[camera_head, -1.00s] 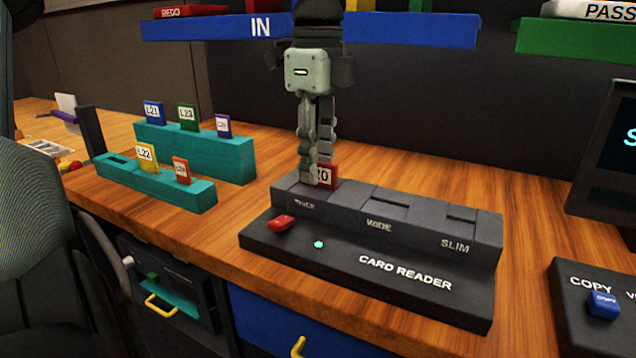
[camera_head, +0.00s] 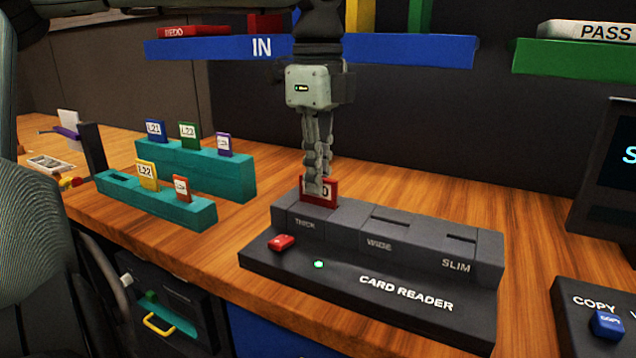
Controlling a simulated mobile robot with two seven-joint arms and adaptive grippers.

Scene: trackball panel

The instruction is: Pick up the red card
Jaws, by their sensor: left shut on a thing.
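The red card (camera_head: 331,192) stands upright in the THICK slot at the left end of the dark card reader (camera_head: 420,292). Its white label is partly hidden by the fingers. My left gripper (camera_head: 316,188) comes down from above and is shut on the red card. The card's lower edge is hidden by the reader's raised block. My right gripper is not in view.
The reader's WIDE and SLIM slots look empty; a red button (camera_head: 282,242) and a lit green light (camera_head: 319,265) sit in front. Teal racks (camera_head: 225,182) with several cards stand left. A blue IN shelf (camera_head: 215,48) hangs behind the arm. A copy panel (camera_head: 590,310) is at right.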

